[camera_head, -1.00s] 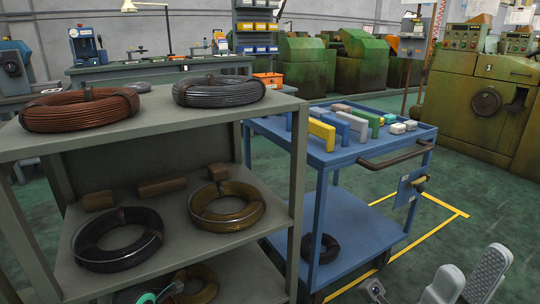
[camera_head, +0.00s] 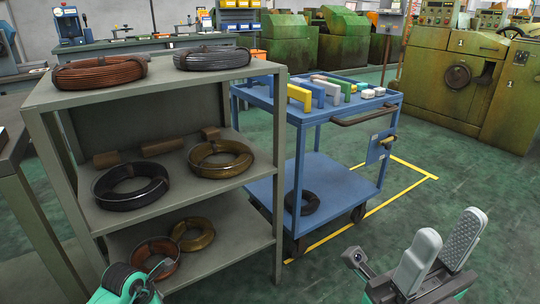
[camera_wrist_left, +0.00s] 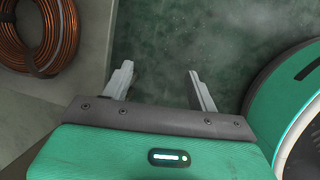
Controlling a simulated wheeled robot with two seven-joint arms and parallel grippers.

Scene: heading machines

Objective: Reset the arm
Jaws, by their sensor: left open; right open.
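My right gripper (camera_head: 440,248) is at the lower right of the head view, open and empty, with its two grey fingers pointing up over the green floor. It is apart from the shelf and the cart. Part of my left arm (camera_head: 124,282) shows at the bottom left of the head view, in front of the shelf's lower level; its fingers are hidden there. In the left wrist view my left gripper (camera_wrist_left: 160,82) is open and empty, its fingers apart over bare floor. A copper wire coil (camera_wrist_left: 62,35) lies left of it, not touched.
A grey shelf (camera_head: 265,92) holds several wire coils on its levels. A blue cart (camera_head: 300,118) with coloured blocks stands right of it, a black coil (camera_head: 303,202) on its lower tray. Green machines (camera_head: 455,75) stand behind. The floor at right is clear.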

